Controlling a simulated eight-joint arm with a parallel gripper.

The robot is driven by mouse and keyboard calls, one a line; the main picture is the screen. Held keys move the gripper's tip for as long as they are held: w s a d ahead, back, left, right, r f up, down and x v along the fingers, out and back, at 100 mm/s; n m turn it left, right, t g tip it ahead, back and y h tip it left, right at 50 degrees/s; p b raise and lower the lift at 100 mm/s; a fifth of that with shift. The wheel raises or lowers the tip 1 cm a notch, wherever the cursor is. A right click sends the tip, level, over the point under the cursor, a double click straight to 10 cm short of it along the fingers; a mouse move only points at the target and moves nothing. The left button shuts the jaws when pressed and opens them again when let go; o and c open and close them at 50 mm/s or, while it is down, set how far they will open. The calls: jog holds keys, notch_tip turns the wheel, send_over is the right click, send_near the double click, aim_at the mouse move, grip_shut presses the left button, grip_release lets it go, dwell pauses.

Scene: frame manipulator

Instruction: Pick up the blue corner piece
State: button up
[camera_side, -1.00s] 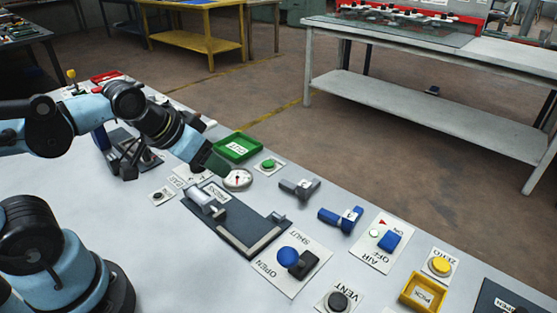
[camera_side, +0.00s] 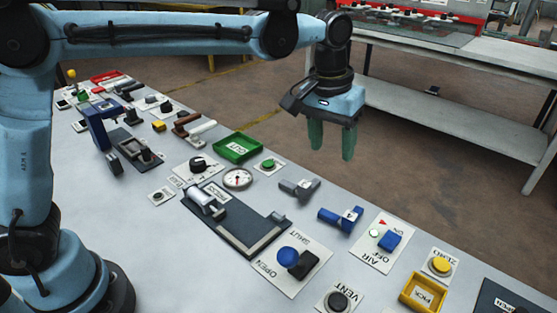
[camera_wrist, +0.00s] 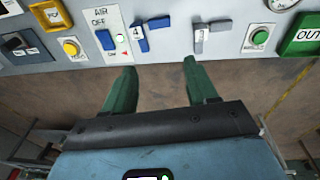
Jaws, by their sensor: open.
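The blue corner piece (camera_side: 340,217) lies on the grey bench top, with a white label reading 4. It also shows at the top of the wrist view (camera_wrist: 141,41), just beyond my fingertips. My gripper (camera_side: 332,152) points down with its green fingers apart and nothing between them. In the side view it is above and behind the blue corner piece, clear of it. In the wrist view my gripper (camera_wrist: 159,70) has its fingers over the floor side of the bench edge.
A grey corner piece (camera_side: 300,188) lies left of the blue one. The AIR switch plate (camera_side: 380,242) is to its right. A dark press fixture (camera_side: 235,225) and the OPEN/SHUT plate (camera_side: 291,264) are in front. A green OUT tray (camera_side: 238,147) stands further left.

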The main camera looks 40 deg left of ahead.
jog(key=g, duration=0.1)
send_over(351, 213)
notch_tip(351, 213, down, 3)
notch_tip(351, 213, down, 12)
jog(key=shift+f, duration=0.2)
grip_shut()
dwell(0.6)
